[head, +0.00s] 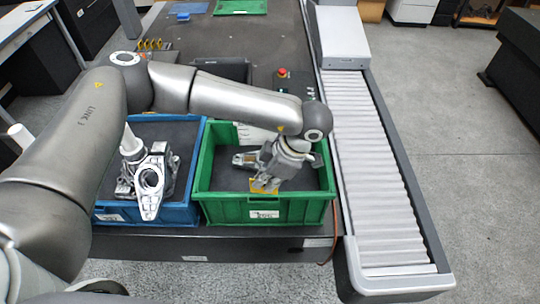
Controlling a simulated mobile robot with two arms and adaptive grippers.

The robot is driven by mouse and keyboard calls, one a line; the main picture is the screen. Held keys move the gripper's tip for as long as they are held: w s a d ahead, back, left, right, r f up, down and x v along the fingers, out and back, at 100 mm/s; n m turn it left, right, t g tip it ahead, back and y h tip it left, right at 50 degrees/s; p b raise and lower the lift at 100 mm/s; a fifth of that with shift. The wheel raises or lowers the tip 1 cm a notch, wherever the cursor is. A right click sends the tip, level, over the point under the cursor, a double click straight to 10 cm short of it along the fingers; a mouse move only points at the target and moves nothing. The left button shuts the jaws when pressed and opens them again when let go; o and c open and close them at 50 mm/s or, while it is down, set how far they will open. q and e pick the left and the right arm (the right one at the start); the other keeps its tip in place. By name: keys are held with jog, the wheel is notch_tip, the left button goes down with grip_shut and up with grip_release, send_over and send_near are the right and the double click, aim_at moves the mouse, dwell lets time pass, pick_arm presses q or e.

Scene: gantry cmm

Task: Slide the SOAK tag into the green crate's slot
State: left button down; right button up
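The green crate (225,208) stands on the dark bench, with a white label (265,214) in a holder on its front wall; the print is too small to read. My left gripper (267,180) reaches in from above and points down at the crate's front inner side. It appears shut on a small yellow tag (264,185), which I take for the SOAK tag; no lettering on it is legible. The tag is just behind and above the front rim. I cannot tell whether it touches the crate. My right gripper is not in view.
A grey metal part (245,159) lies in the green crate, partly behind the gripper. A blue crate (190,214) with another metal part (150,180) stands close on the left. A roller conveyor (375,170) runs along the right. A red button (282,72) sits behind.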

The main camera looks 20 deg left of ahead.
pick_arm(q)
jog(key=shift+w+a+f+n+b, duration=0.3)
jog(key=shift+w+f+n+b, duration=0.1)
jog(key=shift+n, duration=0.3)
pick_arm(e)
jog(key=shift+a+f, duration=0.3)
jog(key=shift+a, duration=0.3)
pick_arm(q)
jog(key=shift+s, duration=0.1)
jog(key=shift+d+f+b, duration=0.1)
jog(key=shift+f+b, duration=0.9)
jog(key=shift+b, duration=0.1)
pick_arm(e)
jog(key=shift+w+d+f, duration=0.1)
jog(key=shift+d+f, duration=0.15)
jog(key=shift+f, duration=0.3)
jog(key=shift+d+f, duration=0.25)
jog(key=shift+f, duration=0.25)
pick_arm(q)
jog(key=shift+f+b, duration=0.1)
jog(key=shift+b, duration=0.25)
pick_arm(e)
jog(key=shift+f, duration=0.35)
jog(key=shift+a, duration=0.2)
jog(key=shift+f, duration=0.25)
